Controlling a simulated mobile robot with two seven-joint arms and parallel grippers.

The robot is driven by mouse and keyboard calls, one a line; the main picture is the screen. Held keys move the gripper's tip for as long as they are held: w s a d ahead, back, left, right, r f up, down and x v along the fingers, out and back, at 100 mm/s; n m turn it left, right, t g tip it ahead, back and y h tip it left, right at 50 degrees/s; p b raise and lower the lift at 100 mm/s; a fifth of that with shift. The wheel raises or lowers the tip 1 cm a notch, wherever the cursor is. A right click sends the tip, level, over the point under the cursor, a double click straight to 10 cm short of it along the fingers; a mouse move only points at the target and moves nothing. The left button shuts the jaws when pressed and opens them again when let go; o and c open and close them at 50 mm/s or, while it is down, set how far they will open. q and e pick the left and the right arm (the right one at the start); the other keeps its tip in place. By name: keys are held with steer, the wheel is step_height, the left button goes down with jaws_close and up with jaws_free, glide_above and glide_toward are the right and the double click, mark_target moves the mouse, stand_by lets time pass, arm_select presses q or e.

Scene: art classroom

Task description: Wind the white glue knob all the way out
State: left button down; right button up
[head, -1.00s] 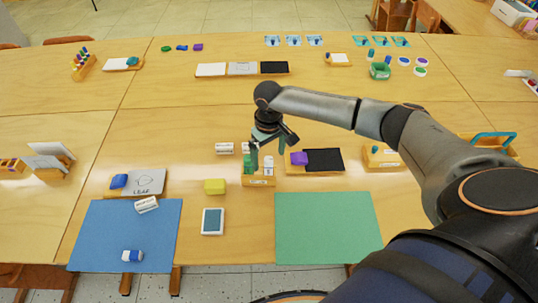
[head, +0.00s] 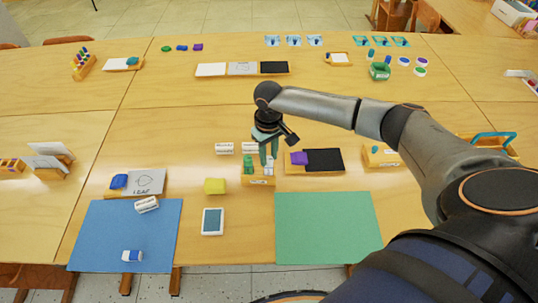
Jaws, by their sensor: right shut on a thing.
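A small wooden holder (head: 258,182) stands near the middle of the table with a green glue piece (head: 248,164) and a white glue knob (head: 269,167) upright in it. My right gripper (head: 268,158) comes down from above on the right side of the holder. Its fingers are close together and shut on the white knob, which is small and partly hidden by them. How far the knob is wound out cannot be told. My left gripper is not in view.
White erasers (head: 224,148) lie behind the holder on the left. A blue mat (head: 120,225) and a green mat (head: 328,230) lie in front.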

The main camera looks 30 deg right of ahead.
stand_by(0.3)
steer(key=shift+r+m+p, duration=0.1)
steer(key=shift+m+p, duration=0.35)
steer(key=shift+m, duration=0.15)
steer(key=m, duration=1)
steer(key=o, duration=1.4)
steer(key=shift+o, duration=0.2)
